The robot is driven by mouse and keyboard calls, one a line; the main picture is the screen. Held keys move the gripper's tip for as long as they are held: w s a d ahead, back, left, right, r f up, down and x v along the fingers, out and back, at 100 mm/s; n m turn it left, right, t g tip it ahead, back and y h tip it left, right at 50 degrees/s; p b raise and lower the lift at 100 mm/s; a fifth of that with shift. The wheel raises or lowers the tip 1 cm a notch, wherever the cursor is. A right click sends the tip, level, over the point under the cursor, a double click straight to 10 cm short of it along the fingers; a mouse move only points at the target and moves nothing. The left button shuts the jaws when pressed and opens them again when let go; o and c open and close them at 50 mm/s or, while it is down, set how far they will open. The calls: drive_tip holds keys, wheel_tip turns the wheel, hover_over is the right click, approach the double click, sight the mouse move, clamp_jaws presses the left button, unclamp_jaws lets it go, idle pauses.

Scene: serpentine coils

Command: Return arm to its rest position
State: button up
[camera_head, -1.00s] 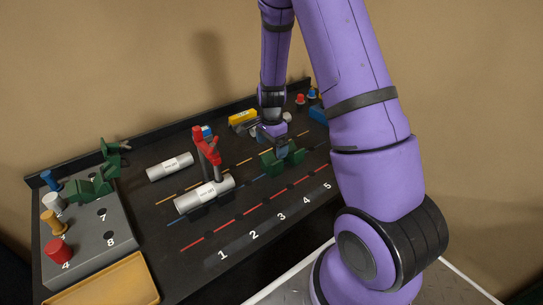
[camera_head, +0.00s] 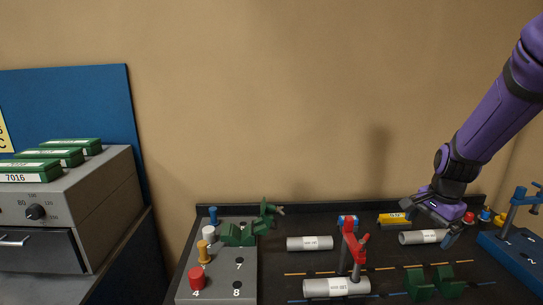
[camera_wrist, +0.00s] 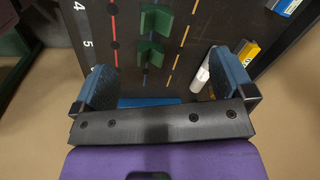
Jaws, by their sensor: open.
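My purple arm reaches in from the upper right in the head view. My gripper (camera_head: 432,221) hangs above the right part of the black workbench (camera_head: 285,270), near a silver labelled cylinder (camera_head: 424,237). In the wrist view my gripper (camera_wrist: 170,90) shows its two blue-padded fingers spread wide, with nothing held between them. Below and beyond them lie green V-shaped blocks (camera_wrist: 152,54) on the bench and a white cylinder (camera_wrist: 201,77) beside the right finger.
A red clamp (camera_head: 354,246) stands at a silver cylinder (camera_head: 336,288). A grey peg block (camera_head: 222,292) is at left, a blue fixture (camera_head: 512,258) at right. A grey oven-like box (camera_head: 75,207) carries green blocks (camera_head: 70,142). The wall space above the bench is clear.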

drive_tip(key=s+a+r+n+t, duration=0.1)
drive_tip(key=s+a+r+n, duration=0.2)
drive_tip(key=s+r, duration=0.3)
drive_tip(key=s+a+r+n+t, duration=0.1)
drive_tip(key=s+a+r+n, duration=0.2)
drive_tip(key=r, duration=0.4)
drive_tip(key=s+a+r+n+t, duration=0.1)
drive_tip(key=s+r+n, duration=0.2)
drive_tip(key=s, duration=0.4)
drive_tip(key=s+a+r+n, duration=0.1)
drive_tip(key=s+r+n, duration=0.2)
drive_tip(key=s, duration=0.4)
drive_tip(key=shift+s+a+n+t, duration=0.25)
drive_tip(key=shift+s+n+t, duration=0.15)
drive_tip(key=shift+n, duration=0.3)
drive_tip(key=shift+w, duration=0.1)
